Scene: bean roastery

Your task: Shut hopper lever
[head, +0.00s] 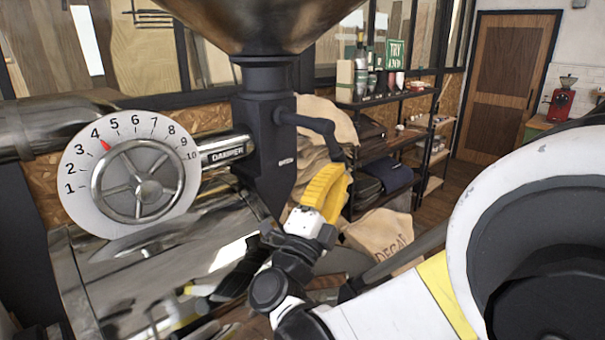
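The hopper (255,22) is a bronze-coloured funnel at the top of the head view, with its upper part out of frame. Below it is a black neck (264,130). The black hopper lever (312,124) sticks out from the right side of the neck and bends down at its outer end. My yellow and white gripper (338,172) points up just below the lever's lower end. Whether it touches the lever or is apart from it I cannot tell. I see the gripper from the side, so its finger opening is hidden.
A numbered damper dial with a handwheel (138,180) stands left of the neck. Sacks (318,118) are behind the lever. A black shelf rack (385,150) with goods stands farther back. A DECAF sack (382,236) is behind my arm. Open floor (455,200) lies toward the wooden door (510,88).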

